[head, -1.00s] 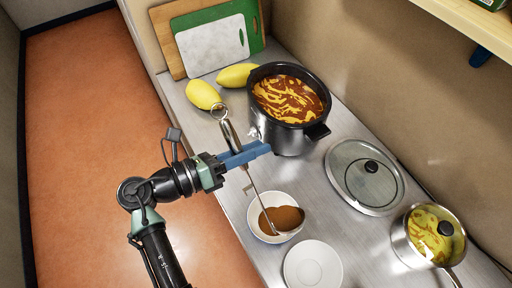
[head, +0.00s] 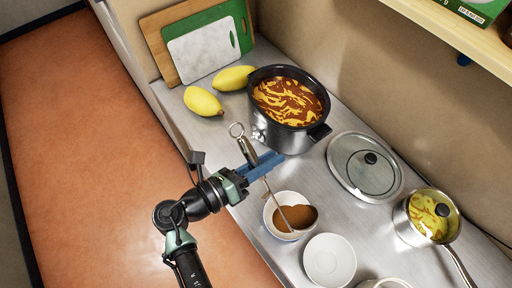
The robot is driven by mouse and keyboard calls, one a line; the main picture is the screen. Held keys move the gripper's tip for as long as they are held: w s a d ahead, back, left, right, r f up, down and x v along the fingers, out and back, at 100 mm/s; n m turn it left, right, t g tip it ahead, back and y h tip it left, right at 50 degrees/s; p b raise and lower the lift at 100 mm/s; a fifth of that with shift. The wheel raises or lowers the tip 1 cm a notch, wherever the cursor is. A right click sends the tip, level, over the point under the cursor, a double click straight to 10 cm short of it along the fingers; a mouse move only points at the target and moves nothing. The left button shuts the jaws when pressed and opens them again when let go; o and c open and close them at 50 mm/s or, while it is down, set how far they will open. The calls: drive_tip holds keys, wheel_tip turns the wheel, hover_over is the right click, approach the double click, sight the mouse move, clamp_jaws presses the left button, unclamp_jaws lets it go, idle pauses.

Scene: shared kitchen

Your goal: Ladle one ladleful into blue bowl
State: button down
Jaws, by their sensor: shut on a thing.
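My gripper (head: 272,165), with blue fingers, is shut on the ladle, whose metal handle (head: 247,150) rises above the fingers to a ring. The thin ladle shaft slants down to a bowl (head: 271,204) with a whitish inside; its outer colour is hard to tell. Brown food (head: 290,220) shows in that bowl, and the ladle's head is at or just above it; I cannot tell whether it touches. No bowl looks clearly blue. The black and steel cooker pot (head: 262,128), full of orange-brown stew (head: 290,98), stands behind the gripper.
A white saucer (head: 329,260) sits close to the bowl, and a pale vessel (head: 385,284) is cut off below. A glass lid (head: 385,185) and a saucepan (head: 410,232) lie right. Yellow fruits (head: 203,101) and cutting boards (head: 200,50) stand at the back left.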

drive_tip(key=w+a+f+n+b, duration=0.2)
drive_tip(key=w+f+n+b, duration=0.1)
drive_tip(key=b, duration=0.4)
drive_tip(key=shift+w+a+f, duration=0.2)
drive_tip(key=shift+a+f, duration=0.05)
drive_tip(key=shift+f, duration=0.4)
